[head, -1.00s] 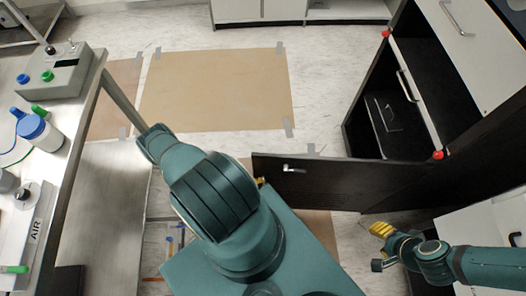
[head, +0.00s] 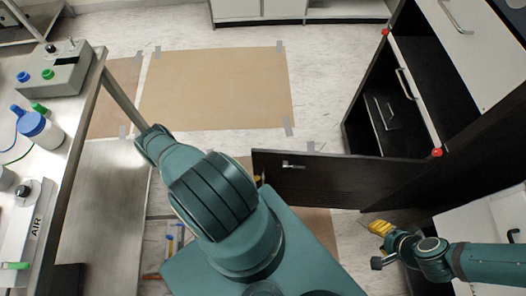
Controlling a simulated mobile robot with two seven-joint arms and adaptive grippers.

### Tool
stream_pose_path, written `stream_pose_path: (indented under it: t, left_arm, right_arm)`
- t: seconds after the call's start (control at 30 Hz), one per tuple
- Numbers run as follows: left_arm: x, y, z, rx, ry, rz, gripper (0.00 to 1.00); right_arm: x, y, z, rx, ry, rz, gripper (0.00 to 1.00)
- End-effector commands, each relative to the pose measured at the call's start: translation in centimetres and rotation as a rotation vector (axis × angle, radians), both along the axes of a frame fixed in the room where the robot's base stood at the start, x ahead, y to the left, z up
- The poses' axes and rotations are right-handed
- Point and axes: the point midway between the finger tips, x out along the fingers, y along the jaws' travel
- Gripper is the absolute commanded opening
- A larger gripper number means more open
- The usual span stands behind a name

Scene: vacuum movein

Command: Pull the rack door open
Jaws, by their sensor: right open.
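The dark rack door (head: 335,183) stands swung out from the black rack (head: 365,118), extending to the left across the floor. A small metal handle (head: 293,166) is near its free edge. The rack's inside shows behind the door. My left gripper (head: 259,180) is almost wholly hidden behind my own teal arm; only a small yellow bit shows beside the door's free edge. I cannot tell whether it touches the door. My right gripper (head: 379,228), with yellow fingers, is open and empty, below and in front of the door, apart from it.
A bench (head: 75,135) with a grey control box (head: 55,75) and a blue-capped bottle (head: 38,130) runs along the left. Brown floor sheets (head: 215,88) are taped down in the middle, where the floor is clear. White cabinets (head: 260,10) stand at the back.

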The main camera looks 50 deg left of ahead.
Motion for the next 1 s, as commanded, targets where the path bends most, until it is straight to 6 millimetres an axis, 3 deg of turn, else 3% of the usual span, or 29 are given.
stream_pose_path:
  t: [0.27, 0.7, 1.0]
  left_arm:
    - [-1.2, 0.0, 0.0, -0.001, 0.000, 0.000, 0.39]
    - [-9.6, 0.3, 0.0, 0.001, 0.001, 0.002, 0.39]
    - [-12.0, 0.3, 0.0, 0.001, 0.000, 0.001, 0.39]
  right_arm:
    - [0.0, 0.0, 0.0, 0.000, 0.000, 0.000, 0.47]
    - [0.0, 0.0, 0.0, 0.000, 0.000, 0.000, 0.47]
    - [0.0, 0.0, 0.0, 0.000, 0.000, 0.000, 0.47]
